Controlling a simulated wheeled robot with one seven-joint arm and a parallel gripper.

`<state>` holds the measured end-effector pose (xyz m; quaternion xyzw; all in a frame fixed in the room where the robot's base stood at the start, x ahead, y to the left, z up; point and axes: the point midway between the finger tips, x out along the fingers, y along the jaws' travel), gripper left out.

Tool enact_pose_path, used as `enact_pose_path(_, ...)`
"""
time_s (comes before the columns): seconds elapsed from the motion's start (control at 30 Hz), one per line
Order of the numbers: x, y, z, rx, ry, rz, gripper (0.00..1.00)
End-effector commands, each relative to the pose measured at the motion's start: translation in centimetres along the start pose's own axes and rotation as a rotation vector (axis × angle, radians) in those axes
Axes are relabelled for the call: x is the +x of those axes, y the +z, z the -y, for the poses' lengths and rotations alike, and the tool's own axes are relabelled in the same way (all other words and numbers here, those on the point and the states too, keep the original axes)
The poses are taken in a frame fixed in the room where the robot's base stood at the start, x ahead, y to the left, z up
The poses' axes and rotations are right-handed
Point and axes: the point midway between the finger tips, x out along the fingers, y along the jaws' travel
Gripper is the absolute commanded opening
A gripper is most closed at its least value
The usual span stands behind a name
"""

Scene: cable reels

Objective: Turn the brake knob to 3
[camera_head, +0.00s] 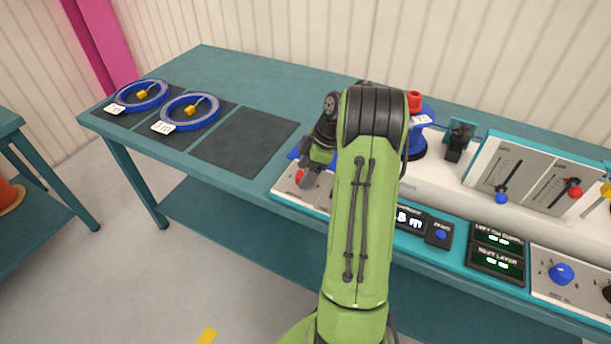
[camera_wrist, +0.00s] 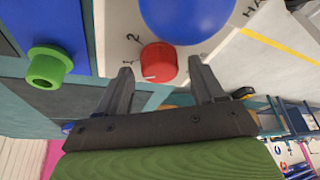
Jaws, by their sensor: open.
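The red knob (camera_wrist: 158,62) sits on a pale panel in the wrist view, with small digits, a 1 and a 2 among them, printed at its upper left. A faint pale mark shows near its lower edge; I cannot tell which number it points to. No 3 is readable. My gripper (camera_wrist: 161,70) is open, one finger on each side of the knob, and I cannot tell whether either finger touches it. In the head view my gripper (camera_head: 311,178) is low at the panel's left end, beside the red knob (camera_head: 299,177), which it partly hides.
A large blue dome (camera_wrist: 188,14) is close to the knob, and a green knob (camera_wrist: 48,67) stands to the left. In the head view, sliders (camera_head: 502,197), a blue knob (camera_head: 561,273) and displays are on the right. Two blue cable coils (camera_head: 190,111) lie on mats at the left.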

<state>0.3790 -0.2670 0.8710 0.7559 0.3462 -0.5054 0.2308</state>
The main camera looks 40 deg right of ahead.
Motion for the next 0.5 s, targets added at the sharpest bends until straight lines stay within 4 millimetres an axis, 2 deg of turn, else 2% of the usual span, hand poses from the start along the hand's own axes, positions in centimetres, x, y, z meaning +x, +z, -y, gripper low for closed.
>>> enact_pose_path(0.27,0.25,-0.02,-0.02,0.0,0.001,0.0,0.68)
enact_pose_path(0.5,0.24,-0.02,-0.02,0.0,0.001,0.0,0.32)
